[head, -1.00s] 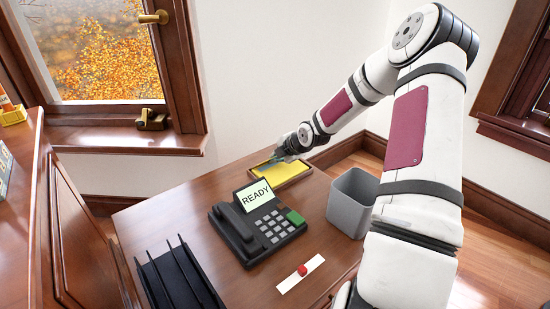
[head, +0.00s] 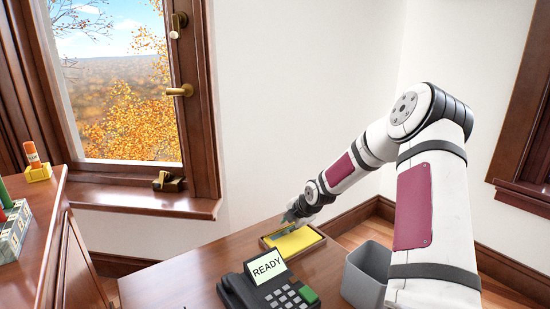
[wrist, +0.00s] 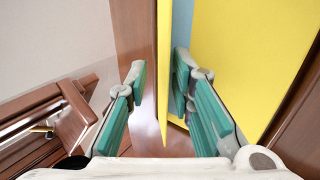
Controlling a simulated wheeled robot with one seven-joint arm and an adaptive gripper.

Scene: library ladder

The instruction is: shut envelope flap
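The yellow envelope (head: 302,243) lies in a shallow wooden tray (head: 318,247) on the desk. In the wrist view its broad yellow face (wrist: 235,50) fills the right side, with a light blue strip (wrist: 182,45) along its left edge. A narrow yellow piece, seemingly the flap (wrist: 163,75), stands nearly edge-on between my fingers. My gripper (wrist: 160,82) is open, with one teal finger on each side of this piece. A gap shows on the left; contact on the right is unclear. In the head view my gripper (head: 291,218) is at the tray's back-left part, its fingers small.
A black phone (head: 266,284) with a READY screen stands in front of the tray. A grey bin (head: 368,275) is right of the desk, close to my arm. The window (head: 115,85) and sill are behind left. A cabinet (head: 40,225) holds small items at left.

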